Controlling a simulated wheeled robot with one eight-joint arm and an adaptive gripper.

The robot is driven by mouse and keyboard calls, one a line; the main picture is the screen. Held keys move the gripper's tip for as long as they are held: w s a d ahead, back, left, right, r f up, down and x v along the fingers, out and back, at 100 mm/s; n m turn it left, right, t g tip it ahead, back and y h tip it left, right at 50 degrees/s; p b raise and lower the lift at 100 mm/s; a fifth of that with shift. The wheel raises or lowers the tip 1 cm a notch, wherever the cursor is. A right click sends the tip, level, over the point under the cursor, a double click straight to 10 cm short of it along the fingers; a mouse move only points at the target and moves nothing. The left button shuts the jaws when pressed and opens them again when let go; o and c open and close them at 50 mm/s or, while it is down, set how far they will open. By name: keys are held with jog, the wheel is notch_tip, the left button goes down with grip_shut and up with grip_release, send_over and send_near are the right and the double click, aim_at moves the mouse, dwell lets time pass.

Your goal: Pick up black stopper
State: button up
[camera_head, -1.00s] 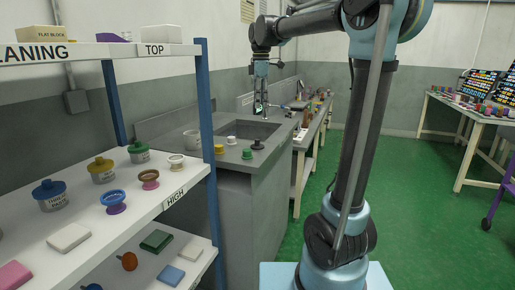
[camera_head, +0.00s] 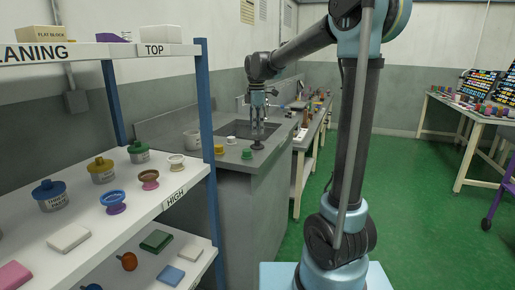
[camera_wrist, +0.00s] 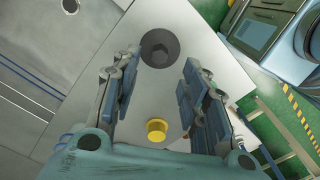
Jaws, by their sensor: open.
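The black stopper (camera_head: 257,146) stands on the grey counter near its front right edge. In the wrist view it shows from above as a dark round piece (camera_wrist: 160,48), between and slightly beyond the fingertips. My gripper (camera_head: 258,128) points down, just above the stopper in the head view. In the wrist view my gripper (camera_wrist: 162,65) is open, with one finger on each side and nothing held. I cannot tell whether the fingers touch the stopper.
A yellow stopper (camera_head: 219,149), a green stopper (camera_head: 247,154) and a white stopper (camera_head: 231,140) stand nearby on the counter (camera_head: 270,158). The yellow one also shows in the wrist view (camera_wrist: 157,131). A sink basin lies behind. A shelf (camera_head: 150,195) with jars stands at left.

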aim_at(257, 143)
jog(key=shift+w+d+f, duration=0.1)
jog(key=shift+d+f, duration=0.05)
jog(key=shift+f, duration=2.65)
grip_shut()
